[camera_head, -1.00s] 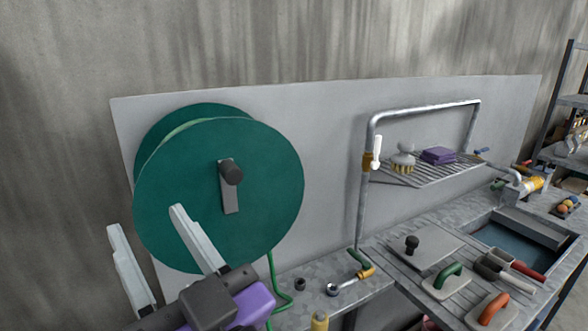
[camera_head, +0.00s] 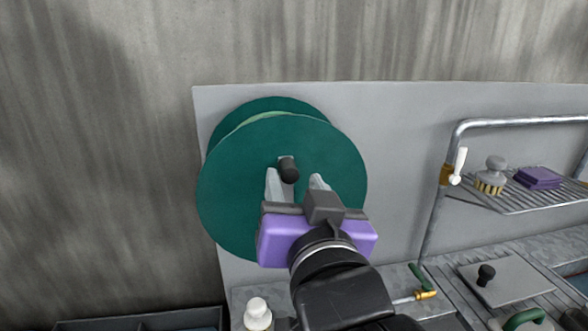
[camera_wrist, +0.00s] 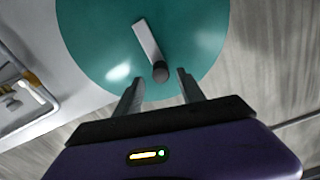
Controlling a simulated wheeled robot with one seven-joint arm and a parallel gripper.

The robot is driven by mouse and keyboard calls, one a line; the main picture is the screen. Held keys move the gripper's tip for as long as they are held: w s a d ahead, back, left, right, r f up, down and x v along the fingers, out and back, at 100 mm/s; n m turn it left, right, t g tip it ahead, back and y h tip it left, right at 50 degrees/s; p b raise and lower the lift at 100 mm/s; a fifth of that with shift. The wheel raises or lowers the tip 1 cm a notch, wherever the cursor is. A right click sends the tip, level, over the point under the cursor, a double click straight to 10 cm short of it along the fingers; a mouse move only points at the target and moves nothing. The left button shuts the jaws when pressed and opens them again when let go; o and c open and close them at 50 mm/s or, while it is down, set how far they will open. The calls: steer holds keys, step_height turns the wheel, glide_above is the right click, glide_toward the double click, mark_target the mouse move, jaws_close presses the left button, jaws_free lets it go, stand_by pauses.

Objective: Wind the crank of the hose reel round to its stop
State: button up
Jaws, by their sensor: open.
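The green hose reel (camera_head: 235,190) is mounted on the grey back panel. Its crank has a dark round knob (camera_head: 289,170), near the reel's hub in the head view. In the wrist view the reel (camera_wrist: 95,45) shows a pale crank arm (camera_wrist: 147,41) with the dark knob (camera_wrist: 160,72) at its end. My gripper (camera_head: 296,182) is open in front of the reel, its two pale fingers pointing at the knob. In the wrist view the knob lies between and beyond the fingertips (camera_wrist: 159,77), apparently not gripped. Much of the crank arm is hidden in the head view.
A metal rack (camera_head: 520,188) with a brush (camera_head: 491,176) and a purple sponge (camera_head: 538,177) stands to the right. A white bottle (camera_head: 257,314) stands below the reel. A drainboard with tools (camera_head: 505,280) is at lower right. The wall left of the panel is clear.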

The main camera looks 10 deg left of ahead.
mark_target(291, 176)
steer(key=shift+x, duration=1.85)
steer(key=shift+a, duration=0.1)
jaws_close()
